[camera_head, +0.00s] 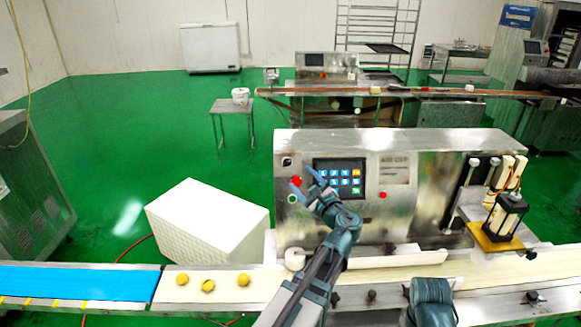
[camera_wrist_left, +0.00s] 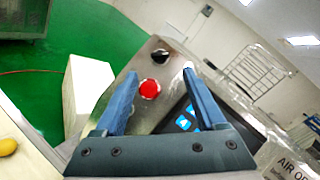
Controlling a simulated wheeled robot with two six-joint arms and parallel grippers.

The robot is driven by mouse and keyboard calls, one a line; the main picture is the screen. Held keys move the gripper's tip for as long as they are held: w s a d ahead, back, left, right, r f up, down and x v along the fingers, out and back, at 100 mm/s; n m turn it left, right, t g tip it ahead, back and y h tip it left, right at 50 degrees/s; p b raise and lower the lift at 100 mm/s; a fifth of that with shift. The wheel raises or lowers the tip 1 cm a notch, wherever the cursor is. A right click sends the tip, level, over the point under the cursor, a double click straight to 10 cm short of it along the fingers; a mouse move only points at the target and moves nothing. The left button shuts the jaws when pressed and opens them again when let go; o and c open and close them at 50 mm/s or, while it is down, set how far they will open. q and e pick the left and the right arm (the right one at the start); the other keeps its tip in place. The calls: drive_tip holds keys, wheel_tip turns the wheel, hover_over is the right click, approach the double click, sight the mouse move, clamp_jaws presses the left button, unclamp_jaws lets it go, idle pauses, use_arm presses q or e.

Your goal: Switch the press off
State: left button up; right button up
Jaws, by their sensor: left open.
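The press (camera_head: 430,155) is a long steel machine with a lit touch screen (camera_head: 340,178) on its front panel. A red round button (camera_head: 296,181) sits left of the screen, and a black knob (camera_head: 286,161) is above it. My left gripper (camera_head: 302,179) is open and empty in front of the panel, by the red button. In the left wrist view the red button (camera_wrist_left: 150,88) shows between the open blue fingers, nearer the left one, with the black knob (camera_wrist_left: 160,55) beyond. I cannot tell whether a finger touches the panel.
A conveyor (camera_head: 255,287) with yellow balls (camera_head: 208,286) runs along the front, with a blue belt (camera_head: 80,283) at left. A second red button (camera_head: 382,195) is right of the screen. A white box (camera_head: 205,225) stands left of the press. Green floor is open behind.

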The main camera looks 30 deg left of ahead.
sight(288, 164)
use_arm(q)
drive_tip(key=x, duration=0.8)
drive_tip(key=shift+w+a, duration=0.25)
drive_tip(key=shift+w, duration=0.05)
clamp_jaws()
